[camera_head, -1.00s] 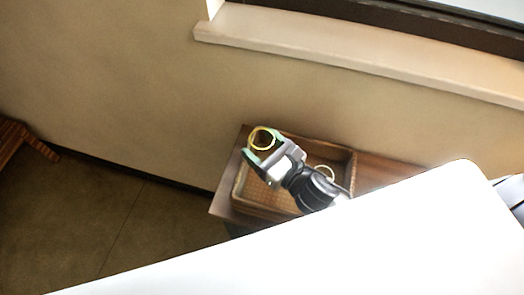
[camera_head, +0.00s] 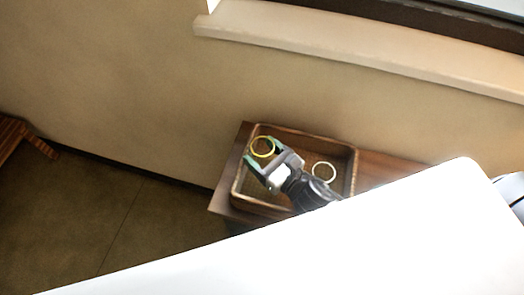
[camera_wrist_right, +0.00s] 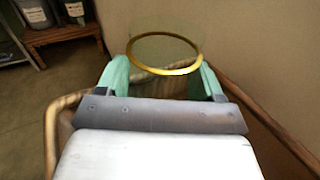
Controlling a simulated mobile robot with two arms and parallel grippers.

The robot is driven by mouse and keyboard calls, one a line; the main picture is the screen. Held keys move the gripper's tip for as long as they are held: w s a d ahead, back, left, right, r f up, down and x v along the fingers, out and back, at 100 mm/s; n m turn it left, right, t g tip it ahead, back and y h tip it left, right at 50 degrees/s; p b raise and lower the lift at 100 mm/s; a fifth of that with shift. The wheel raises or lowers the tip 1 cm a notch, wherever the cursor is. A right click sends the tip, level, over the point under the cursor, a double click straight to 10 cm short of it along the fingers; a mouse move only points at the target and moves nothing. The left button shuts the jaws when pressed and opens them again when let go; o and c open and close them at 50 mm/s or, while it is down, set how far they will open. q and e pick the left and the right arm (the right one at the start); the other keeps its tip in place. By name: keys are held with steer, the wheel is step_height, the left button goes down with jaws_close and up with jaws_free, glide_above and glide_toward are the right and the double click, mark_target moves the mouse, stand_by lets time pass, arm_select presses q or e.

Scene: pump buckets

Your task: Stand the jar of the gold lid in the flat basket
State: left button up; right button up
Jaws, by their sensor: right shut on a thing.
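The jar with the gold ring (camera_head: 262,147) is clear, and mostly its gold rim shows. It is between the fingers of my right gripper (camera_head: 263,154), over the left end of the flat basket (camera_head: 354,172). In the right wrist view the gold rim (camera_wrist_right: 168,70) sits between the two green fingers of the gripper (camera_wrist_right: 163,80), which are shut on the jar. The basket's brown rim (camera_wrist_right: 50,140) runs around below. Whether the jar's base touches the basket floor cannot be told. My left gripper is not in view.
A second ring, pale and whitish (camera_head: 324,172), is inside the basket at the right. The basket stands on a wooden table (camera_head: 222,196) against the wall. In the wrist view, buckets (camera_wrist_right: 36,14) stand on a wooden stand at the back left.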

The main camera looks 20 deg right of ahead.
steer(key=o, duration=1)
steer(key=shift+r+p, duration=0.45)
steer(key=shift+r, duration=0.05)
steer(key=shift+r+p, duration=0.45)
steer(key=b+v, duration=0.2)
steer(key=v, duration=0.5)
steer(key=shift+s+f, duration=0.25)
steer(key=shift+f, duration=0.05)
steer(key=shift+d, duration=0.15)
